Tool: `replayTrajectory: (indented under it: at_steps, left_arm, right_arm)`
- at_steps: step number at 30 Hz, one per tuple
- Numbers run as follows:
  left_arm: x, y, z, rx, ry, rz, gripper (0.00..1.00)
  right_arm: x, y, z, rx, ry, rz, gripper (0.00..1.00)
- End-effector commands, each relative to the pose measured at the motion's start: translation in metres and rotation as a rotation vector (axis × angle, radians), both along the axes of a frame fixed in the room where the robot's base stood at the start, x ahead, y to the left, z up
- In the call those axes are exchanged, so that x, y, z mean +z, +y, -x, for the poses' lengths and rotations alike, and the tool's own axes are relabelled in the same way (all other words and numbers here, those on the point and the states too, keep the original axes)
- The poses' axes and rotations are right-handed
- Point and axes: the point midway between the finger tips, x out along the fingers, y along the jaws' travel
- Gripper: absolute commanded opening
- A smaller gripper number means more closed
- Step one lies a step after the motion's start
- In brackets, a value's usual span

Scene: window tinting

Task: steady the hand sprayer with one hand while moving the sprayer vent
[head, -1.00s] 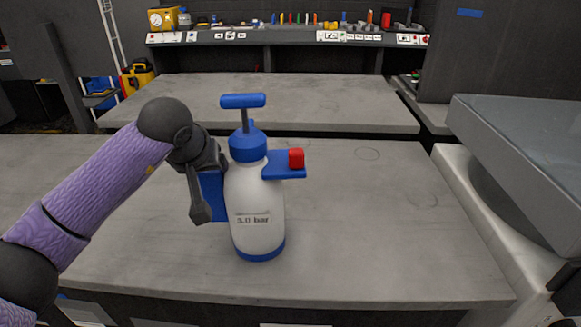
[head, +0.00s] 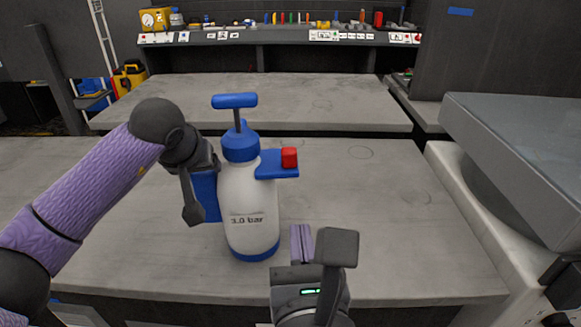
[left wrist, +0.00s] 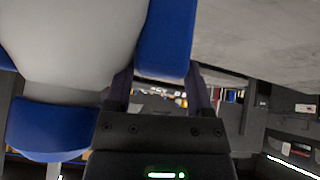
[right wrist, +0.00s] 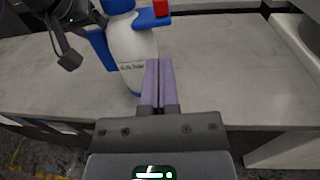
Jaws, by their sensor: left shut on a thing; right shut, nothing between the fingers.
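The hand sprayer (head: 248,203) stands upright on the grey table, with a white tank marked "3.0 bar", a blue base and a blue pump handle (head: 234,100). The red sprayer vent (head: 289,157) sits on the blue arm at its right. My left gripper (head: 203,190) is shut on the sprayer's blue grip at its left side; the left wrist view shows this grip (left wrist: 166,38) between the fingers. My right gripper (head: 301,243) is shut and empty, in front and to the right of the tank, apart from it. In the right wrist view its fingers (right wrist: 158,80) are together.
The table (head: 400,235) is clear to the right of the sprayer. A grey slab-topped machine (head: 525,150) stands at the right edge. A second bench (head: 340,100) and a shelf with tools (head: 300,37) are behind.

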Motion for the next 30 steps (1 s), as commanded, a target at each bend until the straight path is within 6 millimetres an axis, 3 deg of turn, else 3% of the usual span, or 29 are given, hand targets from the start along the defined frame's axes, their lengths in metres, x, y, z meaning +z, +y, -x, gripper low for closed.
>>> replayTrajectory:
  at_steps: [8, 21, 30]
  left_arm:
    - [0.000, 0.000, 0.000, 0.000, 0.000, 0.002, 0.00]
    - [0.000, 0.000, 0.000, 0.000, -0.001, 0.002, 0.00]
    - [0.000, 0.000, 0.000, 0.000, -0.001, 0.002, 0.00]
  right_arm:
    - [0.000, 0.001, -0.013, -0.001, -0.001, 0.002, 0.00]
    - [-0.001, 0.007, -0.106, -0.001, 0.003, -0.002, 0.00]
    - [-0.001, 0.010, -0.139, 0.000, 0.002, -0.003, 0.00]
